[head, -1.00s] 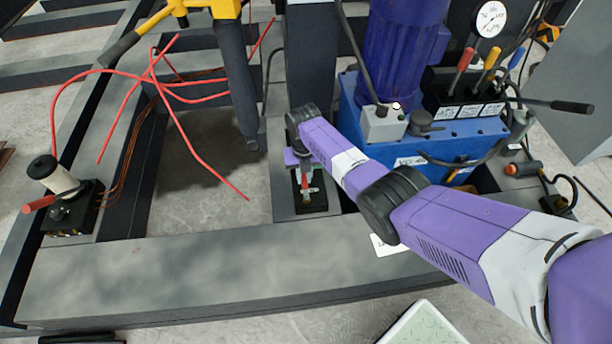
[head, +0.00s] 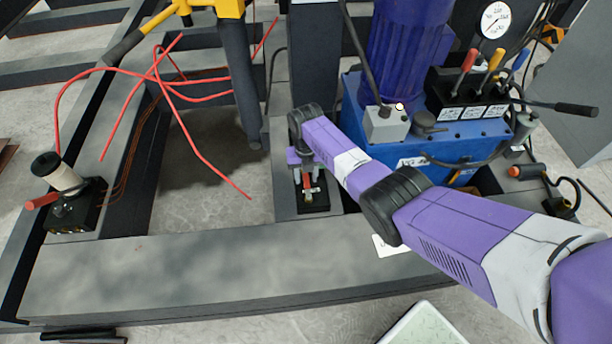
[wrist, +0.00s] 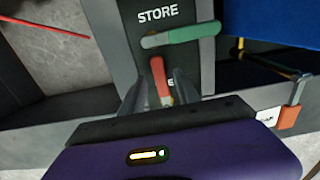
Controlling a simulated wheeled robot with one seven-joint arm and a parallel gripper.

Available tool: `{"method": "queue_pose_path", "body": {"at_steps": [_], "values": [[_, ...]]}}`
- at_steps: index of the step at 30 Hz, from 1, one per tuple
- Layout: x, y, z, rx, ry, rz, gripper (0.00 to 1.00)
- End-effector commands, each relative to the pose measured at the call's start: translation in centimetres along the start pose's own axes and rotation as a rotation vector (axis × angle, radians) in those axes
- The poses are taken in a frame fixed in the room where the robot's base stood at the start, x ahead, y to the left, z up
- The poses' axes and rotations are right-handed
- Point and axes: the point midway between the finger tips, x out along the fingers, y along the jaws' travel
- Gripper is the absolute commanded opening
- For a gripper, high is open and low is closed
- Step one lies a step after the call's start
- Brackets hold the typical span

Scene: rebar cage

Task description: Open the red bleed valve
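The red valve handle (wrist: 160,77) stands out from a dark grey plate in the wrist view, with its label mostly hidden. A green-handled lever (wrist: 181,35) lies crosswise above it, under the word STORE. My gripper (wrist: 157,92) has its two fingers apart, one on each side of the red handle, with a gap visible around it. I cannot tell whether a finger touches it. In the head view my gripper (head: 306,178) points down over the valve block (head: 314,207), and the wrist hides much of the valves.
A blue pump unit (head: 466,149) with coloured levers and a gauge (head: 495,20) stands to the right. A dark post (head: 314,55) rises behind the gripper. Red hoses (head: 187,140) curl at left, near a red-handled device (head: 75,208). A steel beam (head: 200,270) crosses in front.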

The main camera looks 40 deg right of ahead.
Motion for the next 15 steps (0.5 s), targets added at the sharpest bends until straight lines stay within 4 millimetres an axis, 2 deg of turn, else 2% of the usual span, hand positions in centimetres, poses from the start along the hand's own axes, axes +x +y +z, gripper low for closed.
{"method": "queue_pose_path", "body": {"at_steps": [9, 15], "values": [[-5.0, 0.0, 0.1, -0.001, -0.003, 0.001, 0.38], [-7.2, 0.0, 0.0, 0.0, -0.001, 0.0, 0.38]]}}
